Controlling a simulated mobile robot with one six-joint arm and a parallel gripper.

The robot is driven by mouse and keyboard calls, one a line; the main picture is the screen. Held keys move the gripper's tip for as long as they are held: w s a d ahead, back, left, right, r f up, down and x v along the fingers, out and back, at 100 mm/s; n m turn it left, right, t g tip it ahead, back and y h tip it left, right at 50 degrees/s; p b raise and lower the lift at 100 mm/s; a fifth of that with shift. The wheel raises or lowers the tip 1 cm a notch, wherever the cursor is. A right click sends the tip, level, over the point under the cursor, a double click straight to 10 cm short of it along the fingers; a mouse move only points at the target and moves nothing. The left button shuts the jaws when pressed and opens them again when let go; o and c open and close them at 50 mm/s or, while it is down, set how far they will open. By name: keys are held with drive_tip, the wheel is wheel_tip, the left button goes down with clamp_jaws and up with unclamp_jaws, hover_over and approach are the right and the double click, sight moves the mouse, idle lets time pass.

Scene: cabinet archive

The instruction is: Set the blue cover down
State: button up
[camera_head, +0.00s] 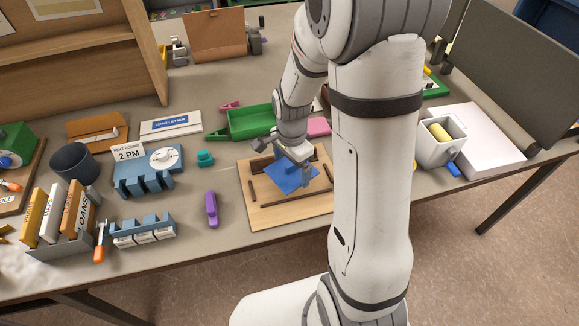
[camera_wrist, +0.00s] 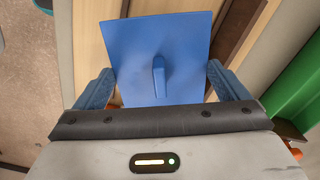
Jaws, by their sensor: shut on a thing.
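The blue cover (camera_head: 287,179) is a flat square plate over the wooden board (camera_head: 262,213) with dark strips. My gripper (camera_head: 303,163) is above the board with the cover at its fingers. In the wrist view the cover (camera_wrist: 145,35) shows a small raised tab in its middle. The cover looks tilted in the head view. I cannot tell whether it touches the board. My arm hides the board's right part.
A green tray (camera_head: 250,122) stands just behind the board. A purple object (camera_head: 211,209) and a teal object (camera_head: 205,158) lie to its left. A white bin (camera_head: 442,137) stands to the right. Bare tabletop lies between the purple object and the board.

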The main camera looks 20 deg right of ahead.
drive_tip(key=shift+f, duration=0.7)
drive_tip(key=shift+f+b, duration=0.6)
drive_tip(key=o, duration=0.6)
drive_tip(key=shift+o, duration=0.2)
